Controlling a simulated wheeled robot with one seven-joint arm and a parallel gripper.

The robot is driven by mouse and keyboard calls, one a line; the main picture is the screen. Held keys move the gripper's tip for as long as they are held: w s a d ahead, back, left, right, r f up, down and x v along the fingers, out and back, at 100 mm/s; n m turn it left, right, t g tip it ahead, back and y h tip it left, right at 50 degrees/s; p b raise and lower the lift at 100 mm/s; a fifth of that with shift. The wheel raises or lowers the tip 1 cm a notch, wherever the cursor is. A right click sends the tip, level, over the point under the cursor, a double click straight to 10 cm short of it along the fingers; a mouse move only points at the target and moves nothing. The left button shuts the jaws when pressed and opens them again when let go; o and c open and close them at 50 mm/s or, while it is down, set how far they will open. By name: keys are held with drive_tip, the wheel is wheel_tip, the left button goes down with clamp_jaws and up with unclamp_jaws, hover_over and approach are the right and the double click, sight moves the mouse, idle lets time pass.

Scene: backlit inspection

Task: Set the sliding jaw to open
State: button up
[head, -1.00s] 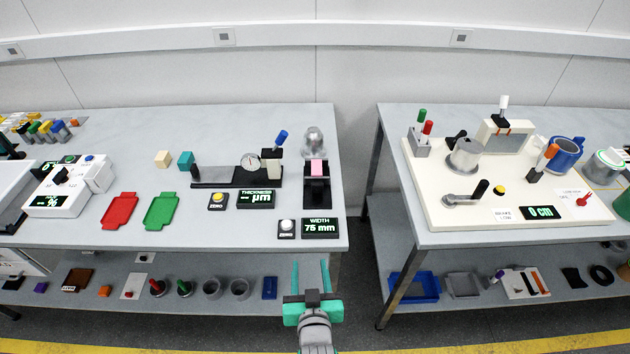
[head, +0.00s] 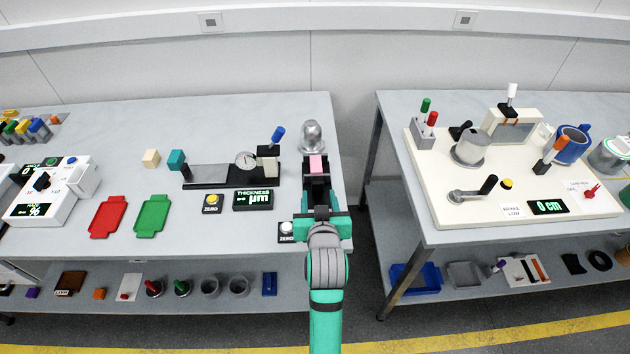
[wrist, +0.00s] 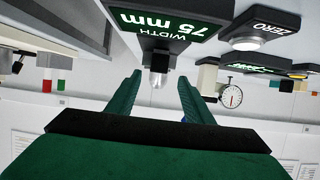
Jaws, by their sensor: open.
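The width gauge (head: 317,182) is a black slide-like device near the right front edge of the left bench. A pink block (head: 317,163) sits on it and a silver rounded part (head: 311,136) stands behind it. I cannot tell which piece is the sliding jaw. My gripper (head: 318,198) is open and empty, in front of the gauge in the head view and covering part of it. In the wrist view, the open fingers (wrist: 160,88) point towards the gauge, and the upside-down width display (wrist: 168,22) reads 75 mm. The head view hides this display behind my gripper.
A zero button (head: 286,228) lies just left of my gripper. The thickness display (head: 253,199) and dial gauge (head: 245,160) stand farther left. Red (head: 108,217) and green (head: 152,215) trays lie beyond. A gap separates this bench from the right bench (head: 430,237).

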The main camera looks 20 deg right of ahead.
sight(318, 186)
drive_tip(key=x, duration=0.8)
drive_tip(key=shift+w+d, duration=0.2)
